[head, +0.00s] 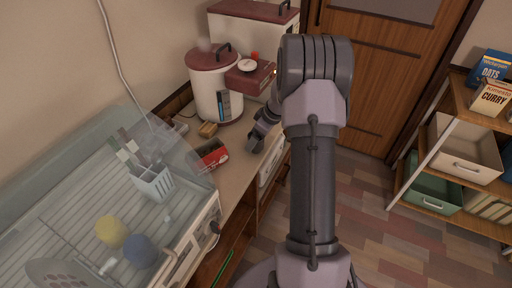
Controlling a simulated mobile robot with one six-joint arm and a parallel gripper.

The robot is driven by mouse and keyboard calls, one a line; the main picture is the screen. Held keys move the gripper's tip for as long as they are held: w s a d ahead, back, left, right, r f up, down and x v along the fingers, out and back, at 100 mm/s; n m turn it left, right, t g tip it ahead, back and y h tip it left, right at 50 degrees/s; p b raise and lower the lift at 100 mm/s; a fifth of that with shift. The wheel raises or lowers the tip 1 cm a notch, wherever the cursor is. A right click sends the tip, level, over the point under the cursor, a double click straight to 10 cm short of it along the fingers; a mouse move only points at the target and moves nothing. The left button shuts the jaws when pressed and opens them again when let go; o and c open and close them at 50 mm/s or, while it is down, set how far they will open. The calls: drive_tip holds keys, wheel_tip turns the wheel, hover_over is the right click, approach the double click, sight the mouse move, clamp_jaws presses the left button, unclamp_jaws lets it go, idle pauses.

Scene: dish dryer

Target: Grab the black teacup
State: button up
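I cannot make out a black teacup clearly in the head view. My gripper (258,138) is small and dark, above the counter (232,185) near its front edge, to the right of a red box (212,154). Its fingers are too small and shaded to tell whether they are open or shut, or whether they hold anything. My own arm covers the middle of the view and may hide things behind it.
A dish dryer (205,222) with a clear cover stands at left, holding a utensil basket (155,184), a yellow item (112,231) and a blue item (140,250). A white canister with a red lid (207,103) stands behind. Shelves (400,172) stand at right; floor between is clear.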

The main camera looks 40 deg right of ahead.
drive_tip(key=shift+x, duration=0.9)
drive_tip(key=shift+s+r, duration=0.1)
drive_tip(key=shift+r, duration=0.05)
